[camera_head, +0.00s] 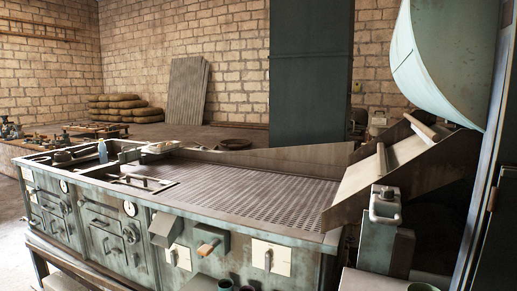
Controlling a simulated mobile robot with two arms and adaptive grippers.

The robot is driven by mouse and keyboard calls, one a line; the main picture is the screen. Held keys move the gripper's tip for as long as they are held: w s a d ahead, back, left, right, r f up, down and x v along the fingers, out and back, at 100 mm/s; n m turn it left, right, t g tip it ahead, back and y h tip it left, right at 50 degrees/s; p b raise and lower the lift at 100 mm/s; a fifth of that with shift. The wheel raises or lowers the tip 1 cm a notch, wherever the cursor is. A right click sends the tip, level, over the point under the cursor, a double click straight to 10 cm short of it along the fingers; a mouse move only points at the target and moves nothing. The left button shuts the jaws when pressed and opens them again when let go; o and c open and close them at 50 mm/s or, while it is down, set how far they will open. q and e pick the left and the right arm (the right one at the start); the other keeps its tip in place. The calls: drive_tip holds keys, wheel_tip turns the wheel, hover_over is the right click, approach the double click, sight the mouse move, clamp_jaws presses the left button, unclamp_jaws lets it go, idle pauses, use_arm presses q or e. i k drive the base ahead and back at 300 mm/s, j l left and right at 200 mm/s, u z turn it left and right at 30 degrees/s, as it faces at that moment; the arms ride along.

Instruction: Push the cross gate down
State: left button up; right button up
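No part is plainly marked as the cross gate, and I cannot tell which one it is. A long bench with a perforated metal top (235,196) fills the middle of the view. At its right end a sloped pale chute (385,165) rises to the right between dark metal sides. A short round bar (423,131) lies across the chute's upper part, and a thin upright bar (381,159) stands at its lower side. A wooden-handled lever (208,247) sticks out of the bench front. Neither of my grippers shows.
A grey-green metal fitting (385,206) stands in the right foreground, before the chute. A large curved teal shell (445,55) hangs above the chute. The perforated top is clear.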

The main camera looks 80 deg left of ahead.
sight(124, 157)
drive_tip(key=u, duration=2.25)
